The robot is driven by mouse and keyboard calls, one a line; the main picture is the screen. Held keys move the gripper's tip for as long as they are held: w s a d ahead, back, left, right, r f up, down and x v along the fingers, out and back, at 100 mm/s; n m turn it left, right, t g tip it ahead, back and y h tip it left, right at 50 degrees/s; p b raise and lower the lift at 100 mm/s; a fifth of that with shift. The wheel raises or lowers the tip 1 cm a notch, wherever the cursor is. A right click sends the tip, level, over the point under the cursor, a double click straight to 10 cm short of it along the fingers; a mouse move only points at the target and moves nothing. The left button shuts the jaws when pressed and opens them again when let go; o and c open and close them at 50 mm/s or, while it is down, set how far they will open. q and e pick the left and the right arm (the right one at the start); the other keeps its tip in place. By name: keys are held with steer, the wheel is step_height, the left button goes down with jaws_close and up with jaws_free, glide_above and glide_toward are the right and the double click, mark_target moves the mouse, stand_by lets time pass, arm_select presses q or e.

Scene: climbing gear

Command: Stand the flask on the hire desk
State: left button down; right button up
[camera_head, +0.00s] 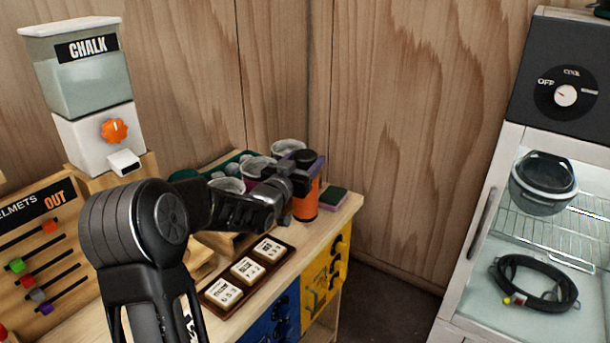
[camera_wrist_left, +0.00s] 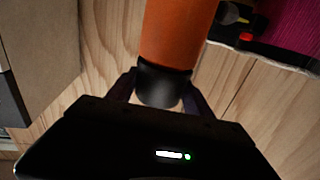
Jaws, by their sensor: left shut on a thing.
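The flask (camera_head: 305,203) is an orange cylinder with a dark top, upright or nearly so, at the far right end of the wooden hire desk (camera_head: 343,212). My left gripper (camera_head: 292,178) reaches it from the left and is shut on its dark upper part. In the left wrist view the orange flask body (camera_wrist_left: 178,30) runs up from the black end between my fingers (camera_wrist_left: 163,90). I cannot tell whether the flask's base touches the desk. My right gripper is not in view.
Several cups (camera_head: 256,166) stand behind the gripper. A tray with white tiles (camera_head: 247,269) lies in front. A chalk dispenser (camera_head: 88,90) stands left; a glass-fronted cabinet (camera_head: 480,237) stands right, beyond a floor gap.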

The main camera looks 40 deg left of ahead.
arm_select(q)
step_height(320, 180, down, 4)
steer(key=shift+f+p, duration=0.15)
steer(key=shift+p, duration=0.25)
steer(key=shift+f, duration=0.1)
steer(key=shift+f+b, duration=0.1)
steer(key=shift+b, duration=0.2)
steer(key=shift+c, duration=2.1)
jaws_free()
